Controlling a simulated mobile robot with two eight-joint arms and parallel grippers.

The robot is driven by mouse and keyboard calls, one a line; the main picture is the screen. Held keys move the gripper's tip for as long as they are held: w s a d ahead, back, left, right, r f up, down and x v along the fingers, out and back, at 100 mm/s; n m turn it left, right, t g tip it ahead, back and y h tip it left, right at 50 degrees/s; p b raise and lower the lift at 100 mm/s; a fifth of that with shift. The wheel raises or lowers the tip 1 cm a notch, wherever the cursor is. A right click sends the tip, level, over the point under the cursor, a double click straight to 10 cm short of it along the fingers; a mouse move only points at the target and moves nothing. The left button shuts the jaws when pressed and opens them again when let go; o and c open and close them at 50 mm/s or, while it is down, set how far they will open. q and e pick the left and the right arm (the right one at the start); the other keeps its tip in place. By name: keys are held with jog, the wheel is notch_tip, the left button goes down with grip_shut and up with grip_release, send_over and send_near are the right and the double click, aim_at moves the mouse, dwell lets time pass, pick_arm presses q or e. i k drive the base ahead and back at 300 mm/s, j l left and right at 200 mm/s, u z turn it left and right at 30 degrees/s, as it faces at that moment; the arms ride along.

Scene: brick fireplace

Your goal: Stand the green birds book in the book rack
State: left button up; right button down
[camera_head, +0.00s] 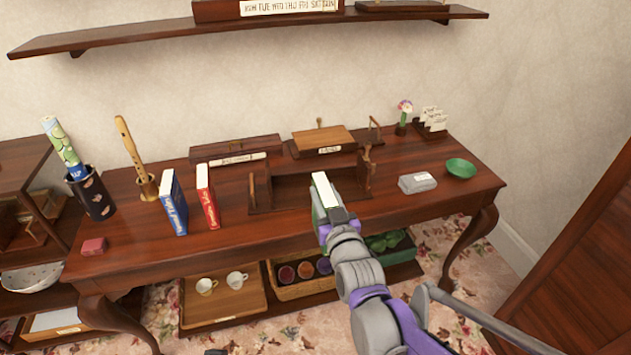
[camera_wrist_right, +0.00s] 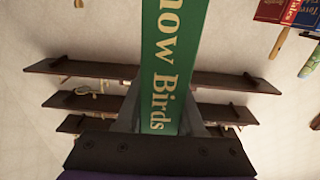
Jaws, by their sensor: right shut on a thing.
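The green birds book (camera_head: 317,205) is in my right gripper (camera_head: 335,216), held up in front of the book rack with its white page edge upward. In the right wrist view its green spine (camera_wrist_right: 165,75) reads "now Birds" and stands between the two fingers, which are shut on it. The wooden book rack (camera_head: 290,190) stands on the table with upright ends at left and right. It looks empty where it shows. The book and gripper hide part of its front right.
On the table (camera_head: 420,205), a blue book (camera_head: 174,203) and a red book (camera_head: 207,197) stand left of the rack. A wall shelf (camera_head: 240,33) is above.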

aim_at(296, 193)
jog(key=i+j, duration=0.2)
jog(key=i, duration=0.2)
jog(key=i+j, duration=0.2)
jog(key=i, duration=0.25)
